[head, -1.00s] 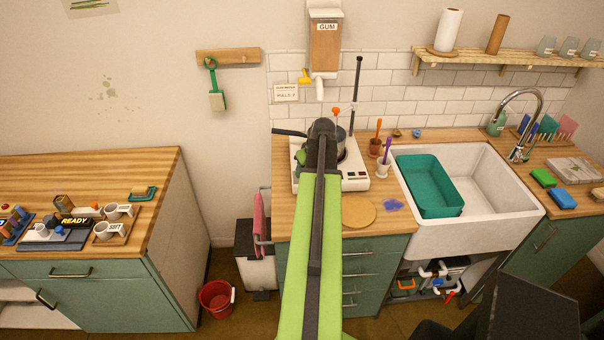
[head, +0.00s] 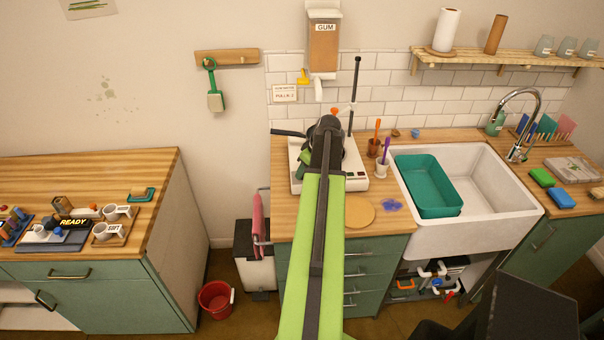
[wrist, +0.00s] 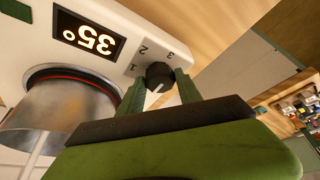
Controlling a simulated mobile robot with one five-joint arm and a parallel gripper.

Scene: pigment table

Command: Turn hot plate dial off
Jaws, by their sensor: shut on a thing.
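The white hot plate (head: 357,183) stands on the wooden counter, partly hidden behind my arm in the head view. In the wrist view its front (wrist: 100,22) shows upside down, with a lit display (wrist: 88,36) reading 35°. The black dial (wrist: 159,73) sits beside the marks 1, 2 and 3. A pale pointer line on the dial faces the gripper side, away from the 2 and 3. My gripper (wrist: 160,84) has its two green fingers on either side of the dial, shut on it. In the head view the dial and fingertips are hidden by my arm.
A metal pot (wrist: 45,110) stands on the plate close to my gripper. A stand rod (head: 354,95) rises at the back of the plate. Cups with brushes (head: 383,165) and a round board (head: 359,210) are to the right. The sink (head: 478,165) lies further right.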

